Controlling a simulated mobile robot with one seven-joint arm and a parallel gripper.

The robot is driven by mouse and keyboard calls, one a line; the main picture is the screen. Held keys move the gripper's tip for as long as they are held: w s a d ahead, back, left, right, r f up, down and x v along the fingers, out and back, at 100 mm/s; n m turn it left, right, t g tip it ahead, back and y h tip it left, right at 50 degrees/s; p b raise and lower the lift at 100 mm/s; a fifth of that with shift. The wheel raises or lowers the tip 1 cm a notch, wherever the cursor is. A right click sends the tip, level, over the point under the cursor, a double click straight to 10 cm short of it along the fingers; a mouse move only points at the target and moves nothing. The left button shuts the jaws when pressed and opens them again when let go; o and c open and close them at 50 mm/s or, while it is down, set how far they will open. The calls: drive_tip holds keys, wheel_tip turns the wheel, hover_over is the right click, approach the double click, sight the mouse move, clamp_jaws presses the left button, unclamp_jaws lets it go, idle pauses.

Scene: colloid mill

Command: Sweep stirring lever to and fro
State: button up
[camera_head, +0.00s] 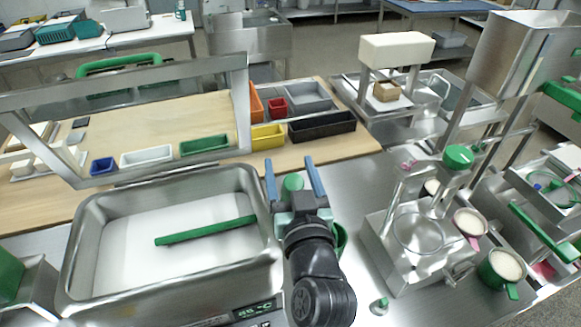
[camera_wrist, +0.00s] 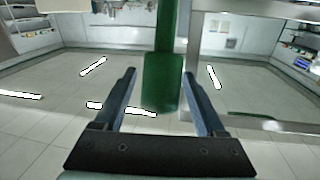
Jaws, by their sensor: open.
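My gripper (camera_head: 292,180) is open, its two blue fingers spread at the right end of the steel basin. A green knob-like end (camera_head: 292,183) shows between the fingers in the head view. In the wrist view a green bar with a wider block at its end (camera_wrist: 163,84) stands between the open fingers (camera_wrist: 163,85); I see no clear contact with either finger. This green piece may be the stirring lever, but I cannot tell for sure. A long green bar (camera_head: 205,230) also lies across the white contents of the basin (camera_head: 75,270).
A steel frame (camera_head: 130,88) rises behind the basin. Coloured bins (camera_head: 205,145) stand on the wooden board beyond.

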clamp_jaws()
idle(1.3)
